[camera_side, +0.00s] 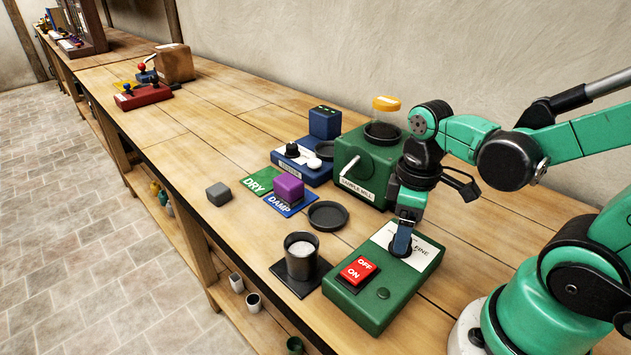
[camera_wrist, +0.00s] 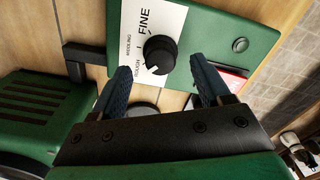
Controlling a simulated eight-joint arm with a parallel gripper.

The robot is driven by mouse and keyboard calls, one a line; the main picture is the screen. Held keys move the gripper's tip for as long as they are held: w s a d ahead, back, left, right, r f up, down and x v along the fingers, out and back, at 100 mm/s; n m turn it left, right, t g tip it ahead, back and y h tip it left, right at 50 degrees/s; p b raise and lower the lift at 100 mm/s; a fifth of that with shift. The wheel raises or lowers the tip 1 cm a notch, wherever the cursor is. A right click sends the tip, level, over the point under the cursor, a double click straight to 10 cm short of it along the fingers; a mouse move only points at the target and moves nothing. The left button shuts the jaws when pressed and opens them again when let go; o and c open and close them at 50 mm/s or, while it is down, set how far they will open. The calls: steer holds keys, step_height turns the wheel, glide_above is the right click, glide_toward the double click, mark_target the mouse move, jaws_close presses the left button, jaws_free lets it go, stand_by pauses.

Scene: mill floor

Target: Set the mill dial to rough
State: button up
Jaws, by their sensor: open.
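The mill dial (camera_wrist: 160,53) is a black round knob on the white label plate of the green control box (camera_side: 370,305). In the wrist view the words FINE, MIDDLING and ROUGH run down the plate beside it. A white mark on the knob faces lower left, on the ROUGH side; its exact setting is hard to tell. My gripper (camera_wrist: 160,65) is open, with one blue finger on each side of the knob and visible gaps. In the side view my gripper (camera_side: 402,246) is over the white plate and hides most of the dial.
A red OFF/ON switch (camera_side: 358,271) and a green button (camera_side: 383,293) are on the same box. The green mill (camera_side: 358,165) stands behind. A black cup (camera_side: 301,256), dark dish (camera_side: 328,215) and purple block (camera_side: 289,187) are to the left.

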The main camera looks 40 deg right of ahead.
steer(key=shift+r, duration=1.95)
steer(key=shift+w+a+t, duration=0.2)
steer(key=shift+w+t, duration=0.15)
steer(key=shift+t, duration=0.05)
steer(key=w+a+r+m+t, duration=0.3)
steer(key=w+m+t, duration=0.1)
steer(key=w+t, duration=0.1)
steer(key=shift+w+t, duration=0.2)
steer(key=shift+t, duration=0.4)
